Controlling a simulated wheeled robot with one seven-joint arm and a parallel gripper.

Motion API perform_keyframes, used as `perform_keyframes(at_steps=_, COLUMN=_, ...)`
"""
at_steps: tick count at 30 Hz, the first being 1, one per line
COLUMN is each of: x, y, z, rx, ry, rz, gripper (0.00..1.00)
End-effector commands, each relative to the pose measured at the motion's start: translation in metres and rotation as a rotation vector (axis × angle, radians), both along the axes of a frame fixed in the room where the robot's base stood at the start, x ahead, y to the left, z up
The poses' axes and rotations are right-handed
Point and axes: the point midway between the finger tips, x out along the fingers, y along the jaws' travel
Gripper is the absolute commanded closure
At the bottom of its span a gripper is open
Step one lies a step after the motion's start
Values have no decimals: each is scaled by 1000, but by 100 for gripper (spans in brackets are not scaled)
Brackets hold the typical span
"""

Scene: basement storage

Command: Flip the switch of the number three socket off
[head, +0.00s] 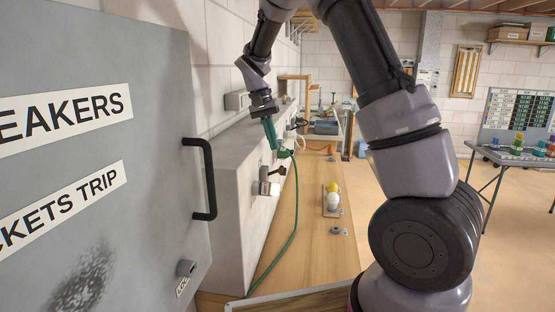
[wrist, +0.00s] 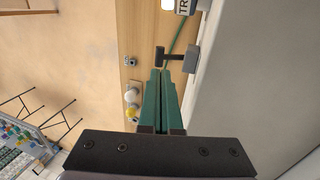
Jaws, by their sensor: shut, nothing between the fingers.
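My gripper (head: 275,148) has green fingers, shut and empty, beside the row of fittings on the pale grey wall box (head: 232,185). In the wrist view its fingertips (wrist: 161,72) lie close to a black lever (wrist: 172,56) on a grey fitting (wrist: 192,58); I cannot tell if they touch. In the head view a nearer fitting with a dark lever (head: 267,187) sits on the box's front. A green plug (head: 285,153) with a green cord (head: 294,215) is just past the fingertips. No socket number is readable, so I cannot tell which is number three.
A wooden bench (head: 312,240) runs below the box, with a tray of yellow and white bulb-like pieces (head: 333,200). A grey cabinet door (head: 120,190) with a black handle (head: 203,180) stands at left. A table (head: 510,158) is at right. Open floor lies between.

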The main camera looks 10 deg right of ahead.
Motion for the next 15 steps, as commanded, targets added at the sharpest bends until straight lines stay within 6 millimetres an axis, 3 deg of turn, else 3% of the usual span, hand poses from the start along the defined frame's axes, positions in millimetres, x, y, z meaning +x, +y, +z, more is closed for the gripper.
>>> perform_keyframes(at_steps=6, x=-4, y=-9, z=-38, rx=-1, ry=3, rz=-1, gripper=100)
perform_keyframes(at_steps=15, x=-6, y=-14, z=-57, rx=0, ry=0, rz=0, gripper=100)
